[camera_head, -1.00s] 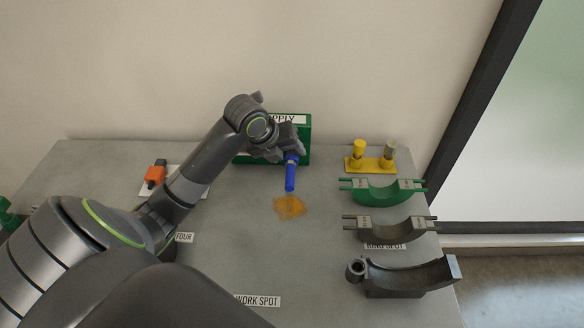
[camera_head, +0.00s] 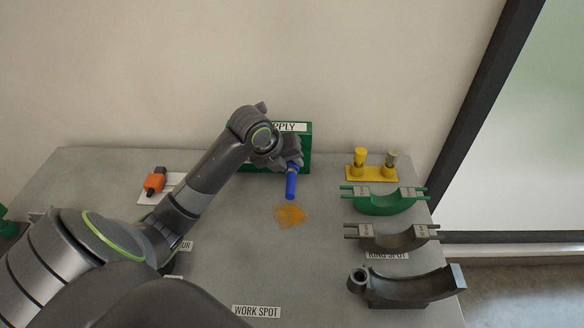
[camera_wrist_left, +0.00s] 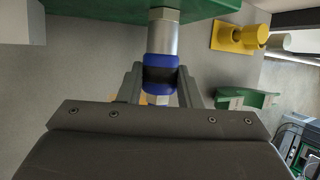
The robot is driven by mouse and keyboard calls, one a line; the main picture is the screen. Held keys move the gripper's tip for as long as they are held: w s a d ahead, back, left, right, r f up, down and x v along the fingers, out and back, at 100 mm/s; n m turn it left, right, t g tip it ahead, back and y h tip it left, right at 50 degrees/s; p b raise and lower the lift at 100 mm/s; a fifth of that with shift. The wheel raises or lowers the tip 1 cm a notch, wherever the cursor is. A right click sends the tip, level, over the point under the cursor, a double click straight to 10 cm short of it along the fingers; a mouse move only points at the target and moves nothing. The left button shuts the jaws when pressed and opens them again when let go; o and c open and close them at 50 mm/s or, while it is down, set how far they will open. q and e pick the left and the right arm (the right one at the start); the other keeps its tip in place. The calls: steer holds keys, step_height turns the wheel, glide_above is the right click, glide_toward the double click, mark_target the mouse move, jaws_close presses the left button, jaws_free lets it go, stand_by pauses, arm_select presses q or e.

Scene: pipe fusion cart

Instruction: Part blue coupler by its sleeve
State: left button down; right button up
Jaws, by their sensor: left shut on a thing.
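The blue coupler (camera_wrist_left: 161,75) shows in the left wrist view as a blue sleeve with a silver body and hex nut above it, reaching up to the green supply block (camera_wrist_left: 125,8). My left gripper (camera_wrist_left: 160,88) is shut on the blue sleeve, one finger on each side. In the head view my left gripper (camera_head: 289,164) is in front of the green block (camera_head: 304,155) with the SUPPLY label. A blue tubular piece (camera_head: 291,183) points from it toward me. The gripper and wrist partly hide the joint in the head view. My right gripper is not seen.
An orange stain (camera_head: 291,215) lies on the grey cart top (camera_head: 250,260). At right are a yellow stand (camera_head: 372,173) with two posts, a green cradle (camera_head: 385,202), a grey cradle (camera_head: 392,238) and a dark curved part (camera_head: 410,290). An orange-black item (camera_head: 154,181) is at left.

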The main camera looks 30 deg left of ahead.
mark_target(289, 182)
arm_select(q)
steer(key=shift+s+d, duration=0.1)
steer(key=shift+s+d+p, duration=0.25)
steer(key=shift+s+d, duration=0.1)
steer(key=shift+s, duration=0.25)
steer(key=shift+s+d+p, duration=0.25)
steer(key=shift+s+d, duration=0.1)
steer(key=shift+s, duration=0.2)
steer(key=shift+s+d+p, duration=0.15)
steer(key=shift+s+d, duration=0.25)
steer(key=shift+s, duration=0.25)
steer(key=shift+s+d+p, duration=0.15)
steer(key=shift+s+d, duration=0.25)
steer(key=shift+s, duration=0.25)
